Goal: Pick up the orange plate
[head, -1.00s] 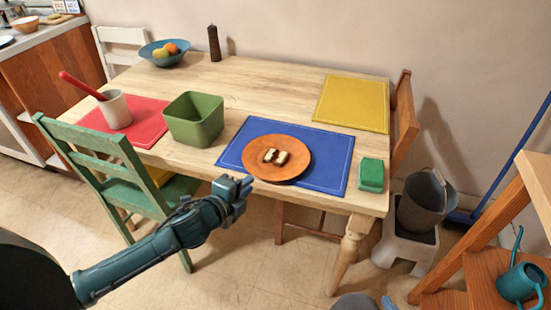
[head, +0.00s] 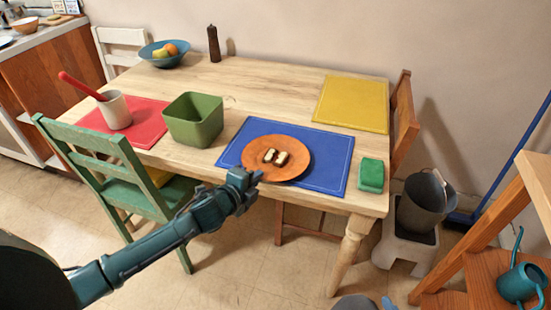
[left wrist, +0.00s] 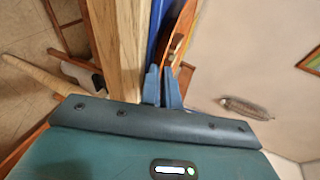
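The orange plate (head: 296,146) lies on the blue placemat (head: 325,177) near the table's front edge, with small pale-and-brown pieces of food (head: 275,156) on it. In the left wrist view the plate shows edge-on as an orange strip (left wrist: 181,33) just beyond my fingers. My left gripper (head: 256,176) is at the plate's front-left rim. In the left wrist view its fingers (left wrist: 162,75) stand a little apart, with the rim at their tips. I cannot tell whether they touch it. My right gripper is not in view.
A green bin (head: 194,119) stands left of the plate, and a green sponge-like block (head: 371,176) lies to its right. A green chair (head: 110,165) stands by my left arm. The table (head: 265,90) is clear behind the blue mat.

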